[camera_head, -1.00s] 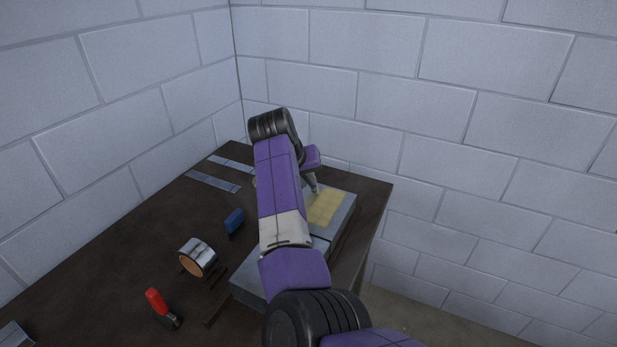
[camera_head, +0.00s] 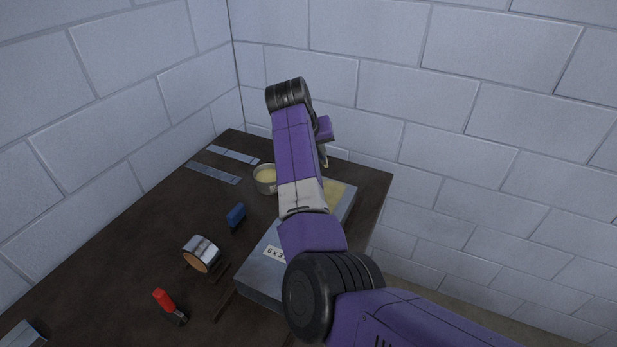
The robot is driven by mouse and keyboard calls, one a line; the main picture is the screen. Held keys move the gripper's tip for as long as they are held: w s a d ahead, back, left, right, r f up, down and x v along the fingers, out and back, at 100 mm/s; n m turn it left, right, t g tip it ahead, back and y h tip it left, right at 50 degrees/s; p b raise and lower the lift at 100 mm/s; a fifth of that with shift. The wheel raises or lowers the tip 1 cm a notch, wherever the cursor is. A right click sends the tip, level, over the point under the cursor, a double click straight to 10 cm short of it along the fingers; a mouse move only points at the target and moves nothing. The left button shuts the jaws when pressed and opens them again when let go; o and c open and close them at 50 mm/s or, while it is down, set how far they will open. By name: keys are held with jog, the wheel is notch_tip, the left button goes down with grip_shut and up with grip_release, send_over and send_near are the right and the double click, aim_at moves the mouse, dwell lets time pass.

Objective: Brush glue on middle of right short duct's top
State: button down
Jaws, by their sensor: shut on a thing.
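Grey metal ducts lie on the dark table, partly hidden by my arm. The far duct (camera_head: 347,206) has a pale yellow glue patch (camera_head: 335,190) on its top. The near duct (camera_head: 262,275) has a white label and shows no glue on its visible part. My gripper (camera_head: 325,146) is beyond the arm, above the far end of the glued duct, mostly hidden by my arm. It is shut on the brush (camera_head: 325,162), whose small pale tip shows pointing down. An open round can of yellow glue (camera_head: 265,187) stands left of the far duct.
On the table (camera_head: 130,245) are two flat metal strips (camera_head: 213,173), a blue block (camera_head: 236,215), a silver tape roll (camera_head: 201,253) and a red-handled tool (camera_head: 164,300). Block walls stand close behind and left. The table's left middle is mostly clear.

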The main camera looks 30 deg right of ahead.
jog(key=shift+r+p, duration=1.3)
jog(key=shift+r, duration=0.7)
jog(key=shift+a, duration=0.1)
